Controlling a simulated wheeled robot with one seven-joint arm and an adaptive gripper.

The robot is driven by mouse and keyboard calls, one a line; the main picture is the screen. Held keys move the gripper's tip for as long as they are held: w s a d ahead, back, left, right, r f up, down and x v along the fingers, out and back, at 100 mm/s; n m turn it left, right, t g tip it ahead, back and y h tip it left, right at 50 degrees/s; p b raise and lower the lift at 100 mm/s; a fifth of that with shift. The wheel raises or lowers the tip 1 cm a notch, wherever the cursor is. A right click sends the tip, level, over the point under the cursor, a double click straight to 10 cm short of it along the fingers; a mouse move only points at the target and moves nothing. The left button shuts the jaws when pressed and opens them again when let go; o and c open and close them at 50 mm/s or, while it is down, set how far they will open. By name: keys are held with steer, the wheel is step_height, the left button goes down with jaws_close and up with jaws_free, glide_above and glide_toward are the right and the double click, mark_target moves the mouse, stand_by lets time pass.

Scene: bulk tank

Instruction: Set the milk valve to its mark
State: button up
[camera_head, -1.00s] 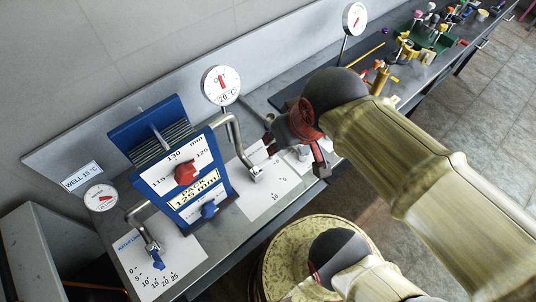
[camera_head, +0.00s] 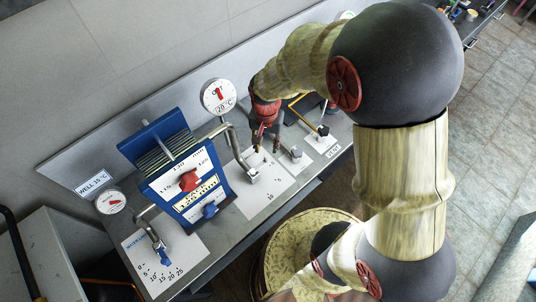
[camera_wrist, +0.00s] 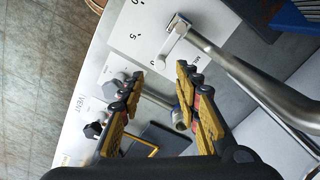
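A white scale card (camera_head: 272,194) lies on the counter right of the blue plate pack, under a bent steel pipe (camera_head: 236,150). The card (camera_wrist: 150,22) and pipe (camera_wrist: 238,72) also show in the wrist view. My gripper (camera_head: 267,147) points down behind the card, fingers apart.
The blue plate pack (camera_head: 172,160) with red and blue knobs stands at left. A 20 °C dial (camera_head: 219,96) stands behind the pipe. The water valve's blue lever (camera_head: 161,253) sits on a left card. Small valves stand near the "VENT" label (camera_head: 333,153).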

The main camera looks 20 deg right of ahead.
mark_target(267, 155)
step_height(267, 155, down, 8)
steer(key=shift+r+b, duration=0.15)
steer(key=shift+b, duration=0.3)
steer(key=c, duration=0.3)
jaws_close()
stand_by(0.6)
